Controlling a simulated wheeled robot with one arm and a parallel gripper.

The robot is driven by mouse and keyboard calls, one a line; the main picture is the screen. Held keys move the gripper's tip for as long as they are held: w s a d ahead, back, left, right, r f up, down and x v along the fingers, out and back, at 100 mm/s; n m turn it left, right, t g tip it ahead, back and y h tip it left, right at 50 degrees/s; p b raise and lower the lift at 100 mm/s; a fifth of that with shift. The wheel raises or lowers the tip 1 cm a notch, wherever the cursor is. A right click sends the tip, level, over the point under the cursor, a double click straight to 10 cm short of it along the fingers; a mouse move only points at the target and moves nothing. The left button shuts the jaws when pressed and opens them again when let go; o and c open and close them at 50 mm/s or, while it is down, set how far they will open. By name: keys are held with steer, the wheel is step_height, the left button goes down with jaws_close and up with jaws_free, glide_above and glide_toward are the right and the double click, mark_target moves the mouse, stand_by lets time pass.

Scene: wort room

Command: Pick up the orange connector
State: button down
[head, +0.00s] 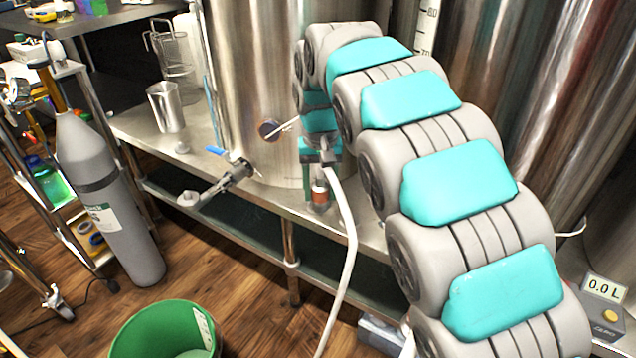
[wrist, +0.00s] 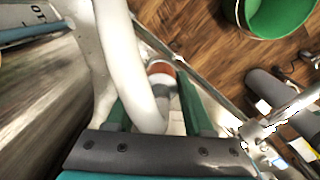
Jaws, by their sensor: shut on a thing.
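The orange connector (head: 320,187) is a short cylinder with an orange-red band and grey parts. It is at the front of the steel bench, below my gripper (head: 319,160). In the wrist view the orange connector (wrist: 161,69) points away from me between the two green fingers of my gripper (wrist: 157,98). My gripper is shut on it. A white hose (head: 346,225) arches from the gripper and hangs down past the bench edge. The hose (wrist: 135,65) covers part of the connector and the left finger in the wrist view.
A large steel tank (head: 250,85) stands close behind, with a blue-handled valve (head: 233,174) to the left. A steel cup (head: 166,107) is on the bench (head: 150,130). A grey gas cylinder (head: 105,195) and a green bucket (head: 165,325) stand on the floor.

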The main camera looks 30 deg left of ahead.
steer(key=s+d+r+b, duration=0.1)
steer(key=s+d, duration=0.5)
steer(key=s, duration=0.3)
steer(key=shift+d, duration=0.2)
steer(key=shift+r, duration=0.1)
stand_by(0.3)
steer(key=shift+r+p, duration=0.75)
steer(key=shift+r, duration=1.45)
steer(key=shift+s, duration=0.1)
